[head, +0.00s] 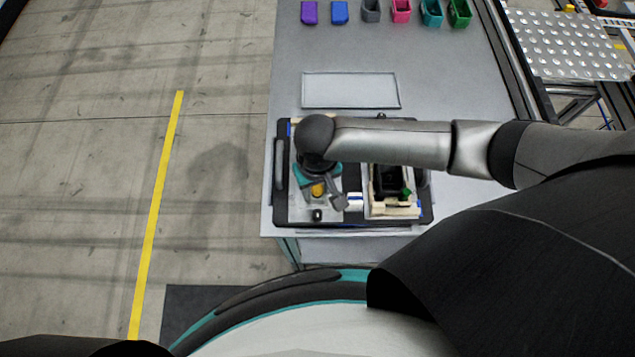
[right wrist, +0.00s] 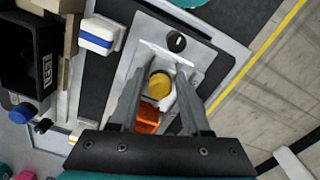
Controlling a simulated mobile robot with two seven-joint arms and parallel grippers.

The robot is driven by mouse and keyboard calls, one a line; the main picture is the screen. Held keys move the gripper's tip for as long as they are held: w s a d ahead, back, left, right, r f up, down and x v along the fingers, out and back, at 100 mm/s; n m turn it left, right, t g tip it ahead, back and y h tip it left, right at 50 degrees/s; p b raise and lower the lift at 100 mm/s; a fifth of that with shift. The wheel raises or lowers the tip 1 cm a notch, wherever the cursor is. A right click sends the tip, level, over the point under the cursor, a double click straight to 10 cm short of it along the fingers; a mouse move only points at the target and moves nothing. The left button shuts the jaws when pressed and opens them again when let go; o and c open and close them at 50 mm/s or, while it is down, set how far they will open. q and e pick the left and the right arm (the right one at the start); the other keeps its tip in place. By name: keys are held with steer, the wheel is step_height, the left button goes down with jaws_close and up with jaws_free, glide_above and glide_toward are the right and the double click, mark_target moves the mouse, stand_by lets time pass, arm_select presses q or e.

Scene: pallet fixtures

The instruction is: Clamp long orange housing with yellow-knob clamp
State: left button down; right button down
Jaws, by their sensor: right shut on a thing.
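The clamp's yellow knob (right wrist: 160,86) shows between the two fingers of my right gripper (right wrist: 164,76) in the right wrist view. The gripper is shut on the knob. The orange housing (right wrist: 148,118) lies below the knob, partly hidden by the fingers and gripper body. In the head view my right gripper (head: 328,194) is over the left part of the dark pallet (head: 281,205), and the yellow knob (head: 318,189) shows beside it. The housing is hidden there by my arm. My left gripper is not in view.
A black box (right wrist: 32,62) stands in a wooden fixture on the pallet's other side. A white and blue block (right wrist: 97,36) and a round black knob (right wrist: 176,41) are near the clamp. Several coloured bins (head: 401,11) line the table's back; an empty light tray (head: 350,90) lies behind the pallet.

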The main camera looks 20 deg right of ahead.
steer(key=shift+w, duration=0.15)
steer(key=shift+w+d, duration=0.2)
steer(key=shift+w, duration=0.35)
steer(key=shift+w+d, duration=0.15)
steer(key=shift+w, duration=0.4)
steer(key=c, duration=0.7)
jaws_free()
steer(key=shift+s, duration=0.2)
steer(key=shift+w, duration=0.1)
step_height(320, 180, up, 6)
steer(key=p, duration=0.7)
steer(key=shift+r, duration=1)
